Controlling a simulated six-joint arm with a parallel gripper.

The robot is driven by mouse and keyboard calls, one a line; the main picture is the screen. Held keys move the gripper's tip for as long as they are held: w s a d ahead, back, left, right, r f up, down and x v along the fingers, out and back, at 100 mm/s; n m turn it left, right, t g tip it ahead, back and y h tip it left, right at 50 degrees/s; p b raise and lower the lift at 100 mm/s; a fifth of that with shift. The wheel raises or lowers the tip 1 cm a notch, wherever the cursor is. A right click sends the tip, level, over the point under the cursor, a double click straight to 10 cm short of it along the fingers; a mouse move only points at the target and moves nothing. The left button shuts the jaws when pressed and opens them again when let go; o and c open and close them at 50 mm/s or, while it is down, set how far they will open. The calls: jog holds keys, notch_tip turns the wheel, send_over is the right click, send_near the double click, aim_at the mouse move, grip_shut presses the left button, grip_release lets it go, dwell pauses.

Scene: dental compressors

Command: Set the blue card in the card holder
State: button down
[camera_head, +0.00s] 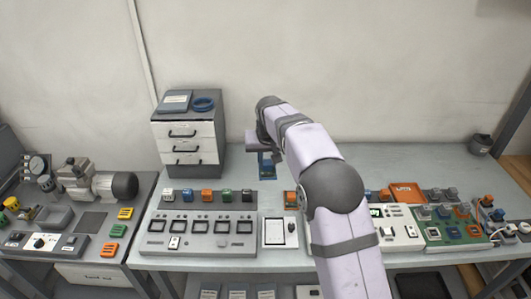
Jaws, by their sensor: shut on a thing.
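My gripper (265,153) is near the middle of the bench, to the right of the drawer cabinet, and points down. It is shut on the blue card (267,161), a small blue piece showing just below it. The fingers and the upper part of the card are mostly hidden or too small to make out. The card's lower end is close to the bench top; I cannot tell whether it touches anything. I cannot pick out the card holder with certainty; a small dark blue-green patch shows directly under the card.
A drawer cabinet (189,141) stands to the left. In front lie a grey panel with several square windows (200,234), a row of coloured blocks behind it, and a white switch plate (280,232). A green circuit board (452,233) is at right. The back middle bench is clear.

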jog(key=s+d+f+p, duration=0.1)
jog(key=s+d+f, duration=0.1)
jog(key=s+f, duration=0.8)
notch_tip(320, 180, down, 2)
jog(key=shift+s+d+m, duration=0.15)
jog(key=shift+m, duration=0.15)
jog(key=shift+f, duration=0.15)
jog(key=shift+f+b, duration=1.25)
jog(key=shift+f, duration=0.7)
jog(key=shift+f+b, duration=0.6)
jog(key=shift+b, duration=0.05)
jog(key=shift+f+b, duration=0.7)
jog(key=shift+b, duration=0.45)
dwell(0.3)
